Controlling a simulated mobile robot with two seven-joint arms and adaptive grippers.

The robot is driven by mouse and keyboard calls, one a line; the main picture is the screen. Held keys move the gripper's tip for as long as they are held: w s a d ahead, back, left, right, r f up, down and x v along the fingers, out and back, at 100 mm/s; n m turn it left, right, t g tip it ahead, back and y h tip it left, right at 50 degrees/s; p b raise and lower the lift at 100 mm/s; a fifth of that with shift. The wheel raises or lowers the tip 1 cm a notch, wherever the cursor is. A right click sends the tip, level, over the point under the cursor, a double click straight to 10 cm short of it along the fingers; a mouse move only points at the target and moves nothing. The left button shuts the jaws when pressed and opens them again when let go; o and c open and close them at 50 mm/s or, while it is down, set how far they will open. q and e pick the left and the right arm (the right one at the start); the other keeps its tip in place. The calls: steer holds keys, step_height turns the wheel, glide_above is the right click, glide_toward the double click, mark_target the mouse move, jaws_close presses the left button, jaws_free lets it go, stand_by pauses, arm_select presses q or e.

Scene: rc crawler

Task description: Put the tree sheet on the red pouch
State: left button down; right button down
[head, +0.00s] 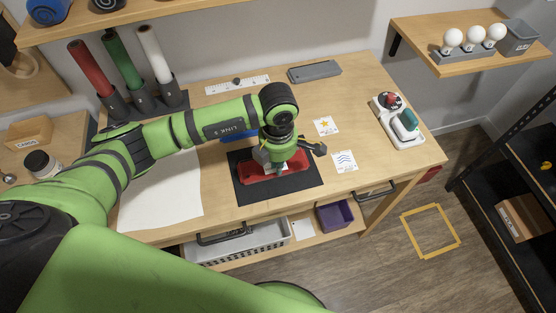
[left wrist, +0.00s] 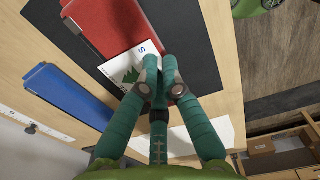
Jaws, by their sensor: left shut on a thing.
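The tree sheet (left wrist: 118,72), a small white card with a green tree, is pinched at one edge by my left gripper (left wrist: 155,82), whose fingers are shut on it. In the head view my left gripper (head: 279,166) is over the red pouch (head: 295,178) and partly hides it. The red pouch (left wrist: 125,28) lies on a black mat (head: 313,193) on the table. In the left wrist view the sheet overlaps the pouch's near end; I cannot tell whether it touches the pouch. My right gripper is not in view.
A blue pouch (left wrist: 68,96) lies beside the mat, partly behind my arm in the head view. A star sheet (head: 325,126) and a wavy-line sheet (head: 344,161) lie right of the mat. A large white sheet (head: 170,205) lies left of it.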

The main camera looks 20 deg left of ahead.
arm_select(q)
steer(key=shift+f, duration=0.45)
steer(key=shift+f, duration=0.15)
steer(key=c, duration=1.4)
jaws_free()
